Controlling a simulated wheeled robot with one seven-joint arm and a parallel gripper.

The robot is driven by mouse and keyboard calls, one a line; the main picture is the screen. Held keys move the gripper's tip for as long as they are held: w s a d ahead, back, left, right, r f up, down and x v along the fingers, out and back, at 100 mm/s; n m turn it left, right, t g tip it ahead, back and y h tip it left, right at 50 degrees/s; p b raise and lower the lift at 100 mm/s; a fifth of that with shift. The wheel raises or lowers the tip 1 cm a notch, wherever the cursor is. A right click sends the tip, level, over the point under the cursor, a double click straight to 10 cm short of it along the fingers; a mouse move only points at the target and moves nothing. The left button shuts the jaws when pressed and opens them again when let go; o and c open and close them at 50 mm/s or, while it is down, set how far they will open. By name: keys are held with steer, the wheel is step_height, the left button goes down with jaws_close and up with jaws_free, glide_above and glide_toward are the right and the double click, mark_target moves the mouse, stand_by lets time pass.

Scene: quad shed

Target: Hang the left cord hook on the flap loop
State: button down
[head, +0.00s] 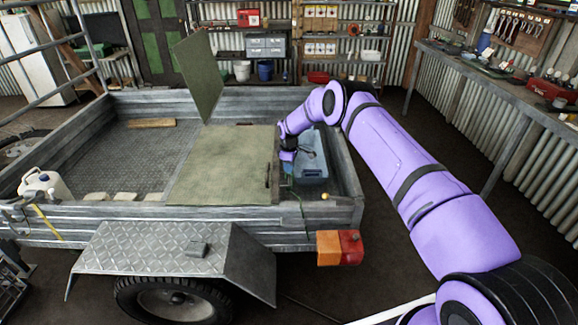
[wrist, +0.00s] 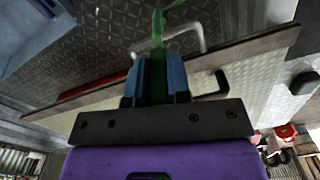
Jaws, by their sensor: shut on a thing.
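My gripper (wrist: 157,72) is shut on a green cord hook (wrist: 157,85), which sits between its two blue fingers in the wrist view. A green strand (wrist: 158,30) runs up from it. In the head view my gripper (head: 288,158) is at the right edge of the greenish flap panel (head: 222,165), and the green cord (head: 291,187) hangs below it. A dark bent loop (wrist: 217,83) shows right of the fingers, by the flap's edge (wrist: 255,53); a dark loop is also visible on the flap in the head view (head: 268,174). Hook and loop look apart; the depth between them is unclear.
A blue box (head: 313,160) sits in the trailer right of my gripper. The trailer's side wall (head: 345,170) is close on the right. A second panel (head: 200,75) stands tilted up behind. A pale bent bar (wrist: 200,35) lies beyond the fingers.

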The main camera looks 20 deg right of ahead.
steer(key=shift+f, duration=0.9)
steer(key=c, duration=0.5)
jaws_free()
steer(key=shift+r, duration=0.1)
steer(key=shift+r, duration=4.45)
steer(key=shift+r, duration=0.1)
